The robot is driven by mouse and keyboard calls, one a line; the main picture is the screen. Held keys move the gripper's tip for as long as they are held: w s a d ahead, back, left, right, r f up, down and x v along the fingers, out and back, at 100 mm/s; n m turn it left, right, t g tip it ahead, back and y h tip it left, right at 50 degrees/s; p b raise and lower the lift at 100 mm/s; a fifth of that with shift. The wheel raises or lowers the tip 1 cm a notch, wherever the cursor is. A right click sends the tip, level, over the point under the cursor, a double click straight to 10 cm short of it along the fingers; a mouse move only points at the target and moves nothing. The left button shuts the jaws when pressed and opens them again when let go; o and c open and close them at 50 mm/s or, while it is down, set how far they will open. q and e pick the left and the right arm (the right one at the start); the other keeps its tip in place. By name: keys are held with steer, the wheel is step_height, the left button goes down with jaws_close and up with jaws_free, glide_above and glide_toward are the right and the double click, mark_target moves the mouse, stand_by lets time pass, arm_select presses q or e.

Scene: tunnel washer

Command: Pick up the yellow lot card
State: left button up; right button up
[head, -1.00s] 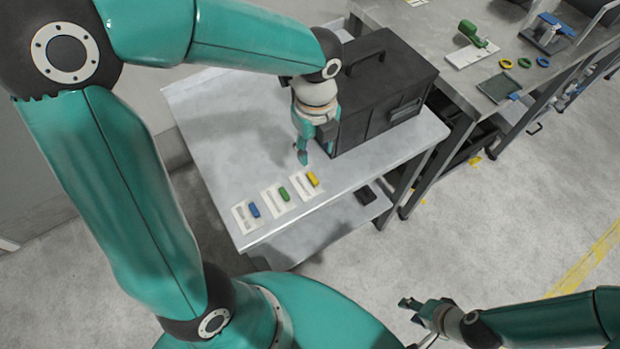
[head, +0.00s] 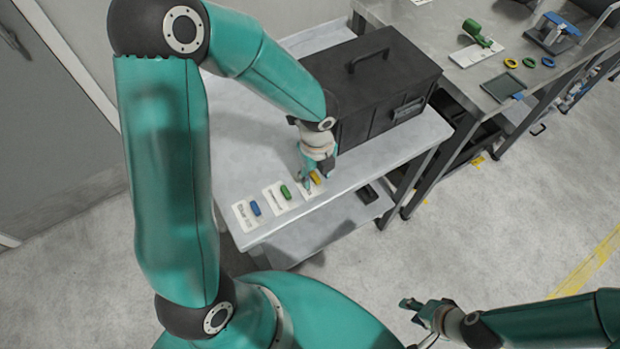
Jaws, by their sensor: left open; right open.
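The yellow lot card is a white card (head: 311,193) with a yellow grip (head: 315,177), lying on the grey table (head: 350,183) at the right end of a row of three. My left gripper (head: 314,178) is open right at the yellow grip and hides part of it and of the card. I cannot tell whether its fingers touch the grip. My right gripper (head: 424,311) is open and empty, low over the floor at the right.
A card with a green grip (head: 285,192) and one with a blue grip (head: 255,208) lie to the left. A black toolbox (head: 375,90) stands behind the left gripper. A bench (head: 455,75) with coloured rings and a green-handled tool stands at the upper right.

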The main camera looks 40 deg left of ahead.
mark_target(316, 176)
arm_select(q)
jaws_close()
stand_by(0.3)
step_height(316, 176, up, 20)
steer(key=p, duration=0.1)
stand_by(0.9)
